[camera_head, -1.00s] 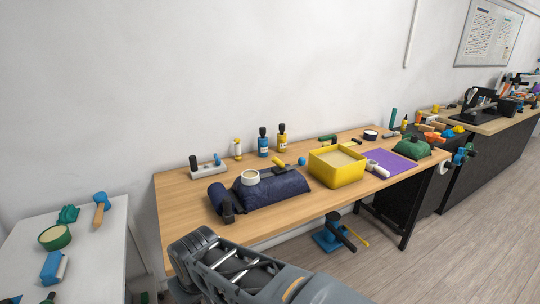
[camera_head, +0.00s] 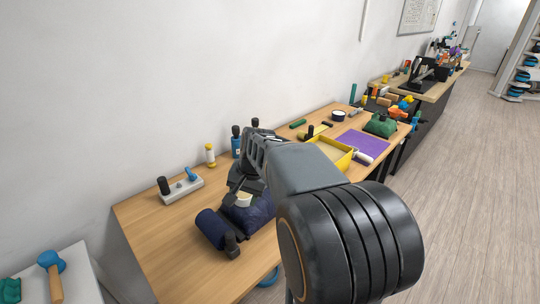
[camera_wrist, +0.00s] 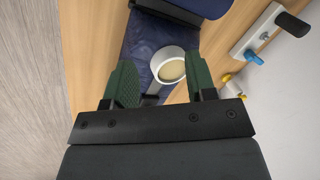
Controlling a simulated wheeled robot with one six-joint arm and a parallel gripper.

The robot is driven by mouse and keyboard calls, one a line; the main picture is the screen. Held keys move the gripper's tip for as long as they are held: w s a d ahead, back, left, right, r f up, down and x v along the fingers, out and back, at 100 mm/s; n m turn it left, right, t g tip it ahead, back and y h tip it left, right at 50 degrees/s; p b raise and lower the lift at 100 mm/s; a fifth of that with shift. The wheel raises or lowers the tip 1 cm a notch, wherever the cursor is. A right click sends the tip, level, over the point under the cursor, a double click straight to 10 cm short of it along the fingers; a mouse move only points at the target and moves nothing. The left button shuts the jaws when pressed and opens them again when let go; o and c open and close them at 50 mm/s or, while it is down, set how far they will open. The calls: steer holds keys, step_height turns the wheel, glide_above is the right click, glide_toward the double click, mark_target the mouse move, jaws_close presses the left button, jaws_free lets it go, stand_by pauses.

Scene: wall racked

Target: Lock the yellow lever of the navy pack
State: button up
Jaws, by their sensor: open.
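The navy pack (camera_head: 252,216) lies on the wooden table, with a navy roll (camera_head: 212,228) at its left end. It also shows in the wrist view (camera_wrist: 139,42). A round cup with a cream inside (camera_head: 243,200) sits on the pack; in the wrist view the cup (camera_wrist: 167,66) appears between my fingers. My gripper (camera_wrist: 160,82) is open, its two green fingers apart, above the pack. In the head view my arm covers the pack's right part. I cannot make out the yellow lever in either view now; it may be hidden by my arm.
A grey block with a black and a blue handle (camera_head: 180,189) stands left of the pack near the wall. The table's front left is clear.

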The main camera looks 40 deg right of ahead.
steer(key=w+d+r+m+t+y+p, duration=0.1)
steer(key=w+d+r+m+p, duration=0.15)
steer(key=d, duration=0.35)
steer(key=w+d+r+m+p, duration=0.1)
steer(key=d+r+m+p, duration=0.1)
steer(key=d+m, duration=0.35)
steer(key=w+d+r+m+t+y+p, duration=0.1)
steer(key=w+d+r+m+p, duration=0.1)
steer(key=d, duration=0.6)
steer(key=p+x, duration=0.2)
steer(key=x, duration=1.1)
steer(key=shift+s, duration=0.1)
steer(key=shift+c, duration=0.2)
